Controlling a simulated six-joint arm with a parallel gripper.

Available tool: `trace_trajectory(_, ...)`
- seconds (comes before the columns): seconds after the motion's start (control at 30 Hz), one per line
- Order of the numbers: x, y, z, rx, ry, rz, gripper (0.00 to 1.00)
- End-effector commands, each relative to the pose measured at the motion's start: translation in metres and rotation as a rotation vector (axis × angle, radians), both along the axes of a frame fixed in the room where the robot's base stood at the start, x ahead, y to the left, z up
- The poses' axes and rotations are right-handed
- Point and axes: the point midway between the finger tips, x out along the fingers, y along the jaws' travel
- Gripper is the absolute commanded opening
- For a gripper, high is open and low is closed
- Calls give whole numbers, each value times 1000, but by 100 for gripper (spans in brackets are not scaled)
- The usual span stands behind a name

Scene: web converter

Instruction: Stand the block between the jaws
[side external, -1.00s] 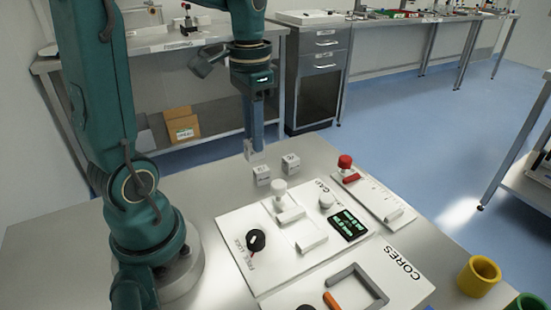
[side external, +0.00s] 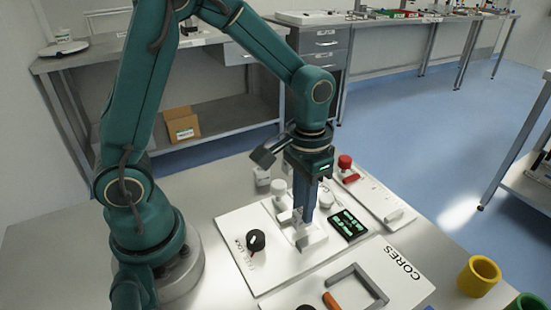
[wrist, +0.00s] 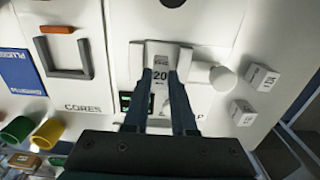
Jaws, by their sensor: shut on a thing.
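My gripper (side external: 303,208) is shut on a small white block (wrist: 160,78) marked 20. It points straight down over the white panel. In the wrist view the block sits between the two white jaws: one jaw (wrist: 136,62) at its left, the other (wrist: 184,64) at its right. The block looks upright, held at the fingertips (wrist: 163,102). I cannot tell whether its bottom touches the panel or whether the jaws touch its sides. In the side view my fingers partly hide the block and the jaws.
A white knob (wrist: 222,78) stands beside the right jaw in the wrist view. Two other white blocks (wrist: 262,77) (wrist: 242,112) stand beyond the panel. A black dial (side external: 256,240), green display (side external: 348,225) and red-knobbed device (side external: 345,163) are nearby. Open table lies at the left.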

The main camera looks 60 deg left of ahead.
Motion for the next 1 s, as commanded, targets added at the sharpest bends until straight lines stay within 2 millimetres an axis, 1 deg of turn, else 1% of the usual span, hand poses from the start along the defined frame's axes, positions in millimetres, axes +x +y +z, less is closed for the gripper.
trace_trajectory(0.03,-1,0,-7,0,4,0,0)
trace_trajectory(0.1,0,0,-12,0,2,0,0)
trace_trajectory(0.5,0,0,-16,0,0,0,0)
trace_trajectory(0.53,0,0,-16,0,0,0,36)
trace_trajectory(0.57,0,0,-16,0,0,0,47)
trace_trajectory(0.6,0,0,-16,0,0,0,54)
trace_trajectory(0.87,0,0,-15,0,0,0,54)
trace_trajectory(1.0,1,0,-10,0,-4,0,54)
